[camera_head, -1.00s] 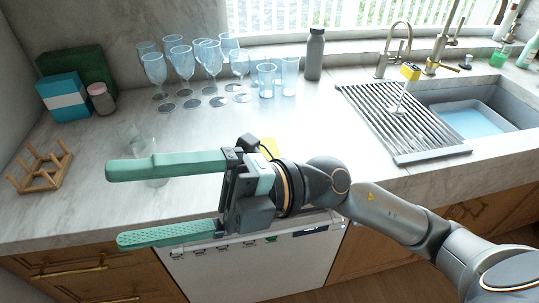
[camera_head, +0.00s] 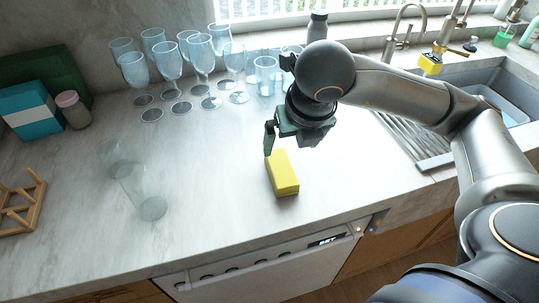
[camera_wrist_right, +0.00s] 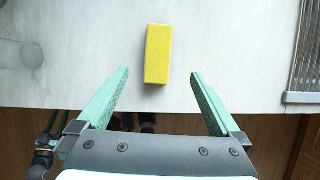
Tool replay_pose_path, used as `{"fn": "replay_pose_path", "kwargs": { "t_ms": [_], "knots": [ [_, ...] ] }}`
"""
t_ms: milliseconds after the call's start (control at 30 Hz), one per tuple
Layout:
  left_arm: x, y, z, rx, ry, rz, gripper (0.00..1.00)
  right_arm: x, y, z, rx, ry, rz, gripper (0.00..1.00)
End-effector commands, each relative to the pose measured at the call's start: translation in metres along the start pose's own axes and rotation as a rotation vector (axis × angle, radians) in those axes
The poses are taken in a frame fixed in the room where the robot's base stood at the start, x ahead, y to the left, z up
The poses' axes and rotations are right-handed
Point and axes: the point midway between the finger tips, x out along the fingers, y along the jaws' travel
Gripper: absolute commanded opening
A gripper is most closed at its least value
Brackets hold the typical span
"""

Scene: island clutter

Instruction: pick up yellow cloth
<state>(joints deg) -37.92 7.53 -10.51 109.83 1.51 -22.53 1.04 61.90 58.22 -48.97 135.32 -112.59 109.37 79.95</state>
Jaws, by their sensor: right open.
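The yellow cloth looks like a yellow block (camera_head: 283,174) lying flat on the counter, near its front edge. It also shows in the right wrist view as a yellow block (camera_wrist_right: 158,54), ahead of the fingertips and between their lines. My right gripper (camera_head: 288,140) points down above and just behind the block in the head view. In the wrist view its two green fingers (camera_wrist_right: 160,73) are spread apart with nothing held between them. The gripper appears apart from the block. My left gripper is not in view.
Several wine glasses (camera_head: 168,60) stand at the back of the counter (camera_head: 210,190). A drying rack (camera_head: 400,135) and sink lie right. A smaller yellow item (camera_head: 430,63) is by the sink.

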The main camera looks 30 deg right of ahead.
Motion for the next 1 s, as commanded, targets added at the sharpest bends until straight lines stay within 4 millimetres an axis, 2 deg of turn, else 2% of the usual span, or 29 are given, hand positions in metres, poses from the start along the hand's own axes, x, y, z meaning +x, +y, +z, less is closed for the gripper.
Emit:
{"fn": "replay_pose_path", "kwargs": {
  "t_ms": [200,400,600,833,1000],
  "knots": [
    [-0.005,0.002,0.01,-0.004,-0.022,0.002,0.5,0.033,-0.002,-0.001,0.002,0.006,-0.008,1.0],
    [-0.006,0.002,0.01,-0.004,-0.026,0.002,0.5,0.064,-0.001,-0.001,0.0,0.004,-0.004,1.0],
    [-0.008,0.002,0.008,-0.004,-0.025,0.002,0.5,0.077,0.0,-0.002,-0.001,0.003,-0.004,1.0],
    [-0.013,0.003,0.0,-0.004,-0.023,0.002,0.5,0.111,0.004,-0.007,0.0,0.004,-0.004,1.0],
    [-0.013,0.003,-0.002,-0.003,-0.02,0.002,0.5,0.124,0.004,-0.007,-0.001,0.001,-0.002,1.0]
  ]
}}
